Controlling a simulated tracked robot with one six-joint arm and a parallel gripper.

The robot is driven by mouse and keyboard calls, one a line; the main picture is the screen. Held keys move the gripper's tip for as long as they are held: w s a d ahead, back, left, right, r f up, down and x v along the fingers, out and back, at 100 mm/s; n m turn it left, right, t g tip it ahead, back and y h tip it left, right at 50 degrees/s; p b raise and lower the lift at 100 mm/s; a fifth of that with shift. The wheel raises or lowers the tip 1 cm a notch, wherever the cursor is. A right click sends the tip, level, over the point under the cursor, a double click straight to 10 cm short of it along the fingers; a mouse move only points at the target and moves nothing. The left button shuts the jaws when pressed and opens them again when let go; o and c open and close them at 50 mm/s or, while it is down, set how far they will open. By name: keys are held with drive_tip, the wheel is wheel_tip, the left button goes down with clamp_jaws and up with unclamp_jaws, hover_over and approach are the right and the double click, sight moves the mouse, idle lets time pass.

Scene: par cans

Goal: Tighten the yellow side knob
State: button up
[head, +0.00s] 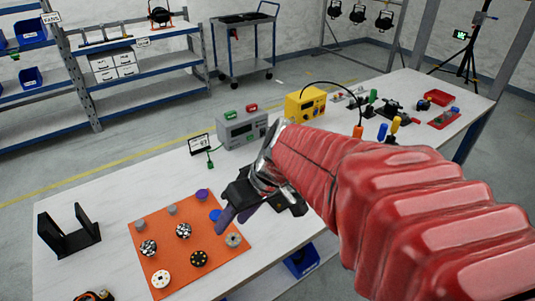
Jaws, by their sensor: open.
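A yellow knob-like piece (395,124) stands upright on the table at the right, beside a blue one (382,132). It is small here, and I cannot tell whether it is the side knob or what it is fixed to. My gripper (234,217) is at the end of my red-sleeved arm, above the right edge of an orange mat (190,278). It is well to the left of the yellow piece. Its jaws are open, and I see nothing held between them. My arm hides part of the table.
Several round pieces lie on the mat. A grey box (243,129) and a yellow box (305,105) stand behind my gripper. A black bracket (69,235) is at the left. Bare table (110,190) shows at the left.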

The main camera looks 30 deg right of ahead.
drive_tip(key=w+d+f+t+y, duration=0.1)
drive_tip(key=w+d+f+t, duration=0.2)
drive_tip(key=d, duration=0.5)
drive_tip(key=w+d+f+t+y, duration=0.1)
drive_tip(key=w+d+f+t, duration=0.15)
drive_tip(key=w+d, duration=0.4)
drive_tip(key=s+d+f+m+t+h, duration=0.1)
drive_tip(key=s+d+f+t+h, duration=0.1)
drive_tip(key=d, duration=0.8)
drive_tip(key=s+d+f+m+t+h, duration=0.1)
drive_tip(key=d+f, duration=0.4)
drive_tip(key=d, duration=0.6)
drive_tip(key=shift+s+d+f+m+t+h, duration=0.15)
drive_tip(key=shift+s+d+m+t+h, duration=0.2)
drive_tip(key=shift+s+t+h, duration=0.5)
drive_tip(key=shift+a, duration=0.15)
drive_tip(key=x, duration=1.3)
drive_tip(key=shift+w+a+f, duration=0.2)
drive_tip(key=shift+a+f, duration=0.05)
drive_tip(key=c, duration=1)
drive_tip(key=shift+c, duration=0.4)
